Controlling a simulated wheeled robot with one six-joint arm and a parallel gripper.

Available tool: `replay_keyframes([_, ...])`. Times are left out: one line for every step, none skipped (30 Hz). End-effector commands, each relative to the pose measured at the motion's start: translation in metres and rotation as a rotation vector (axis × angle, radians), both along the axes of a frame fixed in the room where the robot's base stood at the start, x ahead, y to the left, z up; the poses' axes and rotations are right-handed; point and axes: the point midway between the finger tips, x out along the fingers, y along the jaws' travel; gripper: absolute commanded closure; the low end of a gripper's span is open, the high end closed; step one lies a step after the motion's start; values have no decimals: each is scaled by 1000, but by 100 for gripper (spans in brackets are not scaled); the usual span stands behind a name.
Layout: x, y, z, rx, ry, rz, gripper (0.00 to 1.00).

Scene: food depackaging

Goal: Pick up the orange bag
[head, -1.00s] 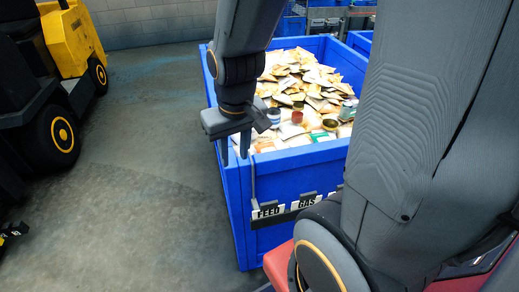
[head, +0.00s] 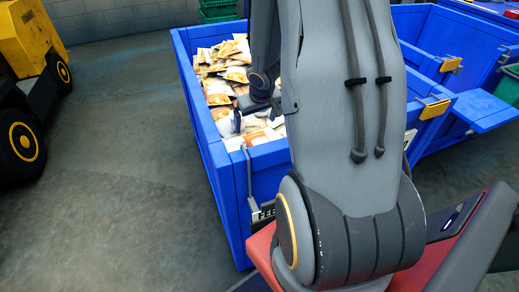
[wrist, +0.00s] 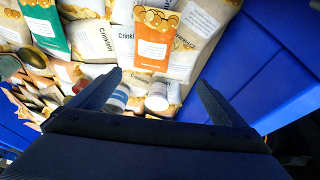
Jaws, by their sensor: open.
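In the wrist view, the orange bag (wrist: 152,40) lies among other packets in the blue bin (wrist: 271,50), its label facing up. It is ahead of my gripper (wrist: 161,80), roughly centred between the two fingers and just past their tips. The fingers are spread wide and hold nothing. In the head view, my gripper (head: 240,120) hangs inside the bin (head: 203,115), low over the packets near the front wall.
Two small cylindrical containers (wrist: 157,97) lie between my fingers. A green packet (wrist: 47,24) lies left of the orange bag. The bin's blue wall is close at the right. A second blue bin (head: 488,45) stands right, a yellow vehicle (head: 28,40) left. Floor between is clear.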

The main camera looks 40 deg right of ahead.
Motion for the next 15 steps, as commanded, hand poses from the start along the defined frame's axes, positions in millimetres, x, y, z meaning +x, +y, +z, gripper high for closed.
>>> replay_keyframes([2,-12,-19,13,-5,-7,4])
replay_keyframes([2,-17,-26,20,-7,-9,4])
replay_keyframes([4,-23,-34,28,-14,-11,4])
replay_keyframes([4,-26,-39,35,-16,-13,4])
replay_keyframes([4,-29,-44,40,-19,-13,4])
replay_keyframes([4,-33,-49,46,-22,-13,4])
replay_keyframes([5,-35,-51,51,-24,-14,4])
replay_keyframes([5,-36,-54,53,-25,-14,4])
replay_keyframes([6,-37,-57,55,-27,-13,4])
replay_keyframes([6,-38,-60,58,-27,-13,4])
replay_keyframes([7,-38,-63,60,-28,-14,4])
replay_keyframes([8,-38,-67,61,-28,-13,4])
replay_keyframes([10,-38,-70,61,-28,-14,4])
replay_keyframes([11,-39,-73,61,-28,-14,4])
replay_keyframes([13,-39,-77,60,-29,-14,4])
